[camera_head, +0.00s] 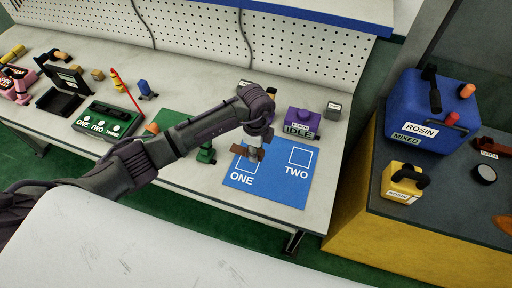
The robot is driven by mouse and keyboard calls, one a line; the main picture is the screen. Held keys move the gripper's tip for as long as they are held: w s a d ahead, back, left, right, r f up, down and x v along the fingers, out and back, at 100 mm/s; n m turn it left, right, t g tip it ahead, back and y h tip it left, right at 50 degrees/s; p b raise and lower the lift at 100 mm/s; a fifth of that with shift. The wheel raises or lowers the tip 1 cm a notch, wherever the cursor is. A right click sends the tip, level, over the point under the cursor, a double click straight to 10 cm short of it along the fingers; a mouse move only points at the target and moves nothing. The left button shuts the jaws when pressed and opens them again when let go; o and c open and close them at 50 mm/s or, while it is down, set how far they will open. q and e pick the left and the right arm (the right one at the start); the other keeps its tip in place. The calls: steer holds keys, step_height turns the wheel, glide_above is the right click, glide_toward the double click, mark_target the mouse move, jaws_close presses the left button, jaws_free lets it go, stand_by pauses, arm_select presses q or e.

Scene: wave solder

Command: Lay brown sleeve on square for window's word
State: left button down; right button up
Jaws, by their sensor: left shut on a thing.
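The blue mat (268,192) lies on the bench with two white-outlined squares, the left one marked ONE (242,181) and the right one marked TWO (297,171). My left gripper (252,153) points down over the upper part of square ONE. It is shut on the brown sleeve (239,150), which sticks out on both sides of the fingers. I cannot tell whether the sleeve touches the mat. A purple box (303,116) behind the mat has a window (298,130) that reads IDLE. My right gripper is not in view.
A green box marked ONE, TWO (100,119), a black open case (62,95) and a green piece (206,153) stand left. A small grey box (333,110) stands behind the mat. A blue ROSIN machine (425,110) and yellow box (402,182) stand right. Square TWO is clear.

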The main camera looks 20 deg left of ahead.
arm_select(q)
steer(key=shift+f+n, duration=0.1)
steer(key=shift+n, duration=0.2)
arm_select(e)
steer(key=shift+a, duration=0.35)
arm_select(q)
steer(key=b, duration=0.3)
glide_above(256, 168)
step_height(256, 168, down, 5)
steer(key=shift+r, duration=0.2)
steer(key=shift+f+b, duration=0.7)
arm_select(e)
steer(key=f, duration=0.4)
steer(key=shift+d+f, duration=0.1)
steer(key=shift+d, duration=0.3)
arm_select(q)
steer(key=shift+f+b, duration=0.3)
steer(key=shift+f, duration=0.2)
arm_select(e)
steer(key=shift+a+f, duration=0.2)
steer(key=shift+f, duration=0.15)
arm_select(q)
steer(key=c, duration=0.7)
jaws_free()
